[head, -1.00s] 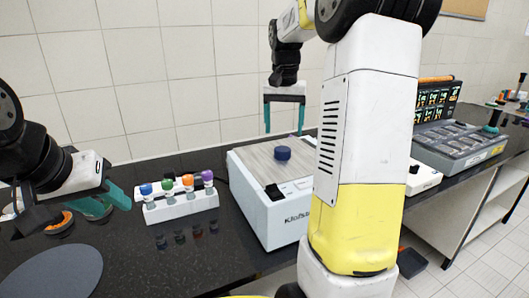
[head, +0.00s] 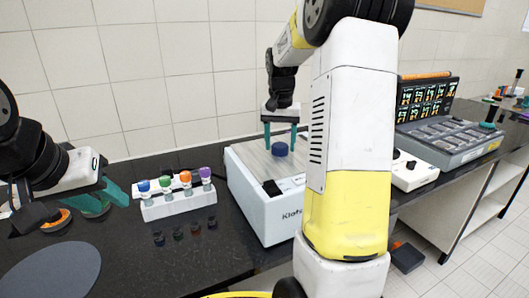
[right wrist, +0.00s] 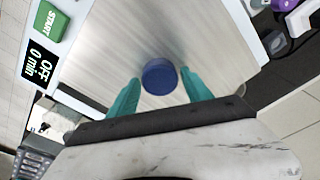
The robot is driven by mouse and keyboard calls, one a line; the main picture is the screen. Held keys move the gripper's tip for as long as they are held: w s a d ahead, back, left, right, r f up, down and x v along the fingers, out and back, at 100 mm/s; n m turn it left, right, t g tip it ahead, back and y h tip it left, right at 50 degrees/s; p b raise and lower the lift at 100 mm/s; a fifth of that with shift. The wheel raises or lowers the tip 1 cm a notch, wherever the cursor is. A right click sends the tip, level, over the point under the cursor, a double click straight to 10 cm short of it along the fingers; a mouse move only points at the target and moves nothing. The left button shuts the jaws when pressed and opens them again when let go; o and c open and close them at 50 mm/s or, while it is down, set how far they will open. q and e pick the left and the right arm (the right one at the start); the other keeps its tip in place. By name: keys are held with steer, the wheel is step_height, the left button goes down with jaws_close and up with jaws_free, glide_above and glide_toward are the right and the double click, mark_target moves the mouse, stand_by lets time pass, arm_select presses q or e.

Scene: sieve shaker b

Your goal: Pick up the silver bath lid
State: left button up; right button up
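The silver bath lid (head: 252,158) is a brushed, flat plate with a dark blue round knob (head: 279,149) on top. It lies on a white box-shaped bath (head: 262,215). My right gripper (head: 280,146) is open above the lid, its teal fingers on either side of the knob. In the right wrist view the lid (right wrist: 150,30) fills the middle, and the blue knob (right wrist: 159,77) sits between the open fingers with gaps on both sides. My left gripper (head: 112,200) is at the left over the counter; its teal fingers look apart and hold nothing visible.
A white rack (head: 178,203) with several coloured-cap vials stands left of the bath. A dark grey disc (head: 50,275) lies on the black counter at front left. A grey machine (head: 450,145) stands at the right. My right arm hides part of the counter.

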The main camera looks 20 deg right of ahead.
jaws_close()
steer(key=shift+r, duration=0.2)
